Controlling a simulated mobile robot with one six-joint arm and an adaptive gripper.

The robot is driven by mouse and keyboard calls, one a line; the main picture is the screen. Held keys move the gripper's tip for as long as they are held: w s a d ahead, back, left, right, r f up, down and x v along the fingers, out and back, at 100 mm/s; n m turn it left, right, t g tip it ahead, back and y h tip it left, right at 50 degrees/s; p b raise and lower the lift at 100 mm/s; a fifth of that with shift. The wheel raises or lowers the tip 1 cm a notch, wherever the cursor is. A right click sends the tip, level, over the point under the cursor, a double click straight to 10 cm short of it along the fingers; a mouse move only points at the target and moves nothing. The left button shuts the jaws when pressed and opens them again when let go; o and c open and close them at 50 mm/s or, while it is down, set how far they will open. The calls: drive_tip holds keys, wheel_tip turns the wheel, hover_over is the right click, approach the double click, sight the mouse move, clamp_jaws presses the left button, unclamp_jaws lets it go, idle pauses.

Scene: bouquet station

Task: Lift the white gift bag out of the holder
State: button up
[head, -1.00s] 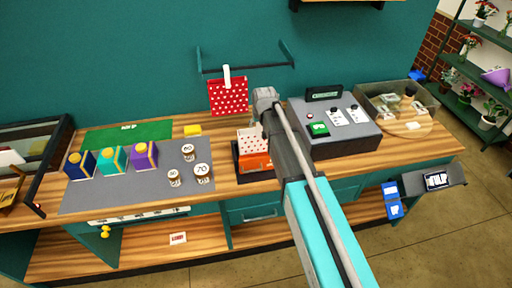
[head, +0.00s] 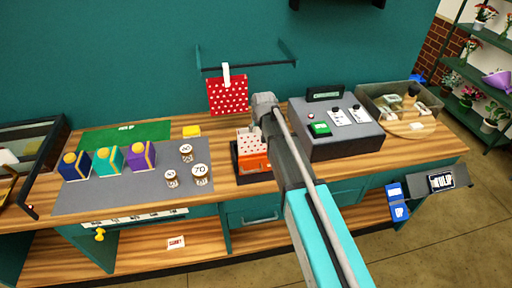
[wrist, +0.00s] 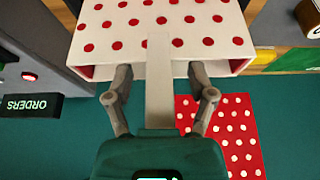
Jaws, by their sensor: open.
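The white gift bag with red dots (wrist: 165,30) fills the top of the wrist view, its open mouth facing my gripper. In the head view the bag (head: 247,138) stands in the dark holder (head: 236,165) on the counter, beside my arm, which partly covers it. A pale upright strip (wrist: 160,90), seemingly the bag's handle, runs between my gripper's fingers. My gripper (wrist: 160,78) is open, one finger on each side of the strip, with gaps visible. In the head view my arm hides the fingers.
A red bag with white dots (head: 228,96) hangs from a wall rail (head: 250,68) behind. A grey console (head: 340,143) stands right of the holder. Small cups (head: 200,174) and several coloured boxes (head: 140,157) stand on the grey mat (head: 110,196) to the left.

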drive_tip(key=shift+c, duration=0.2)
clamp_jaws()
idle(0.3)
drive_tip(key=shift+r, duration=0.15)
wheel_tip(320, 180, up, 10)
drive_tip(key=p, duration=1)
idle(0.8)
